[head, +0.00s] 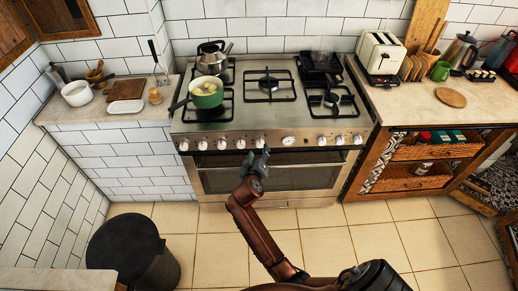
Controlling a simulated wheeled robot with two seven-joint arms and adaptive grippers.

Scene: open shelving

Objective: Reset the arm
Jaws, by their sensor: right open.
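My right gripper (255,160) is in the middle of the head view, in front of the oven door (310,178). Its fingers point up toward the stove's front edge. It is open, and nothing shows between its fingers. My right arm (252,222) reaches up to it from the lower right, with a brown forearm and a dark joint at the bottom edge. My left gripper and left arm are not in view.
A stove (270,115) carries a green pot (206,97), a kettle (212,60) and a black pan (320,65). Counters flank it, with a toaster (380,54) at right. A dark bin (132,252) stands lower left. The tiled floor (215,225) before the oven is clear.

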